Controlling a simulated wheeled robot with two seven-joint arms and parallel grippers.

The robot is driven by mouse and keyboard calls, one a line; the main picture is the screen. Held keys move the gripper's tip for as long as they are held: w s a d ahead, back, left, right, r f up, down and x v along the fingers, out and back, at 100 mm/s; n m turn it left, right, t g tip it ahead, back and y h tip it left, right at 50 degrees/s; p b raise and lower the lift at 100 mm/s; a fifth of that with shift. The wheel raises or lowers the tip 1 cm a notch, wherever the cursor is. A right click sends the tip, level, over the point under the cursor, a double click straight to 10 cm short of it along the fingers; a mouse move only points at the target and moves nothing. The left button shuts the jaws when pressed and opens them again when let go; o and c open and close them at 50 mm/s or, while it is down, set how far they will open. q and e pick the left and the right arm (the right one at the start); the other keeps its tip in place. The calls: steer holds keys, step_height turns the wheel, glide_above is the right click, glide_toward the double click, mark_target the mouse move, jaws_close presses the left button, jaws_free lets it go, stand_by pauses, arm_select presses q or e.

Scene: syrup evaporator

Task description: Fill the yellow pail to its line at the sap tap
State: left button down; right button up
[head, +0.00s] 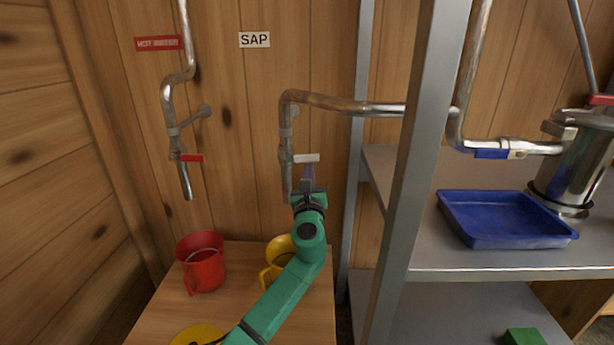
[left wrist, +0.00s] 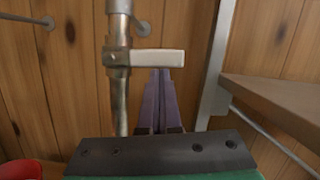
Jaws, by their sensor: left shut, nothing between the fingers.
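The sap tap (head: 286,150) is a grey pipe coming down the wall under the SAP sign. Its white lever (head: 306,158) points sideways to the right; the lever also shows in the left wrist view (left wrist: 158,58). My left gripper (head: 308,170) is shut and empty, its purple fingertips just at the lever's underside; I cannot tell if they touch. The fingers show in the left wrist view (left wrist: 160,80). The yellow pail (head: 275,252) stands on the wooden table below the tap, partly hidden by my left arm. Its line and contents cannot be made out. My right gripper is out of view.
A red pail (head: 202,262) stands on the table at left, near the hot water tap (head: 177,150) with its red lever. Another yellow object (head: 196,334) is at the bottom edge. A metal shelf post (head: 408,170) and a blue tray (head: 505,218) are at right.

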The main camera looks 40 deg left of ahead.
mark_target(309, 156)
arm_select(q)
steer(key=n, duration=0.1)
steer(key=r+n, duration=0.1)
steer(key=shift+w+d+r+n+g, duration=0.1)
steer(key=shift+d+r+n+g, duration=0.05)
steer(key=shift+r+n+g, duration=0.15)
steer(key=shift+r+n+y+p, duration=0.25)
steer(key=shift+n+y+p, duration=0.1)
steer(key=shift+n, duration=0.25)
steer(key=shift+r+n+g+p, duration=0.3)
steer(key=shift+r+n+g, duration=0.25)
steer(key=shift+n, duration=0.55)
steer(key=r+n, duration=0.1)
steer(key=n, duration=0.1)
steer(key=shift+r+n+g+y+p, duration=0.15)
steer(key=shift+n+g+y+p, duration=0.15)
steer(key=shift+g+p, duration=0.1)
steer(key=shift+s+a+r+n+g, duration=0.15)
steer(key=shift+r+n+g, duration=0.05)
steer(key=shift+n, duration=0.35)
steer(key=shift+s+a+r+n+g, duration=0.1)
steer(key=shift+a+r+n+g, duration=0.1)
steer(key=shift+n, duration=0.35)
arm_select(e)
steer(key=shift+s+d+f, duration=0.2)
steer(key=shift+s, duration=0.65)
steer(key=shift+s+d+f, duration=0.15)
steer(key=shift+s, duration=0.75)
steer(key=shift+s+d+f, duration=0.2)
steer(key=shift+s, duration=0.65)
